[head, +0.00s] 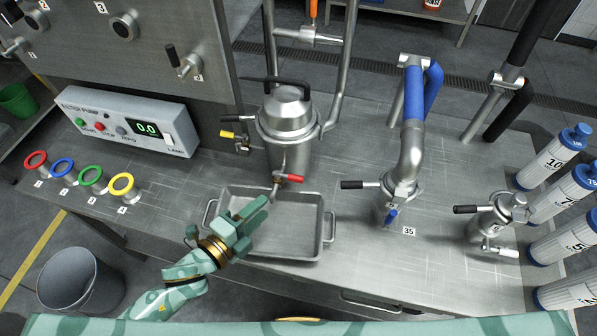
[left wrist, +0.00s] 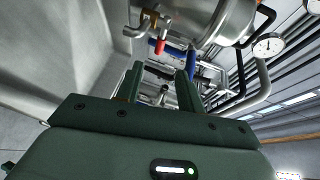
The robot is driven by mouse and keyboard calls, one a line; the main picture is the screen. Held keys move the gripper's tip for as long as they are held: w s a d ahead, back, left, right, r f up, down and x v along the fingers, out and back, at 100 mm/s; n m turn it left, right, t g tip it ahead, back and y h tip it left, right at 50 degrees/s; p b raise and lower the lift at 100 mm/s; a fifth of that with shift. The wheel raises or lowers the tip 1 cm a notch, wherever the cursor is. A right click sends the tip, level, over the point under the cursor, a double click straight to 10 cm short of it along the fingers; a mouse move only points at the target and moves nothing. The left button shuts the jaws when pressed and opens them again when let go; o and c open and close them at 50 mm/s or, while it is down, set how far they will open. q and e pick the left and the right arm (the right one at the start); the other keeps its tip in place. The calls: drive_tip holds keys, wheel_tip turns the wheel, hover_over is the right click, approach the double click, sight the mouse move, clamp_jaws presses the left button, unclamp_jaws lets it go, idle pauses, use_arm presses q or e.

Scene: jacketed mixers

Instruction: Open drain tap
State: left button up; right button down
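The steel jacketed mixer (head: 287,125) stands behind a shallow steel tray (head: 225,205). Its drain tap has a red lever (head: 291,178) sticking out to the right, with the spout (head: 277,190) pointing down over the tray. My left gripper (head: 257,212) is over the tray, in front of and a little left of the tap, apart from it. Its two fingers (left wrist: 157,88) are spread with nothing between them. In the left wrist view the red lever (left wrist: 160,47) shows above and beyond the fingertips. My right gripper is in neither view.
A yellow-handled valve (head: 228,134) is on the mixer's left side. A blue-sleeved pipe (head: 413,95) with a black lever and a smaller vessel (head: 497,215) stand to the right. Colored rings (head: 90,176) and a control box (head: 130,120) are left. Bench between tray and pipe is clear.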

sight(292, 180)
use_arm(q)
drive_tip(key=b+x, duration=0.2)
drive_tip(key=x, duration=1.3)
drive_tip(key=shift+w, duration=0.15)
drive_tip(key=shift+c, duration=0.4)
clamp_jaws()
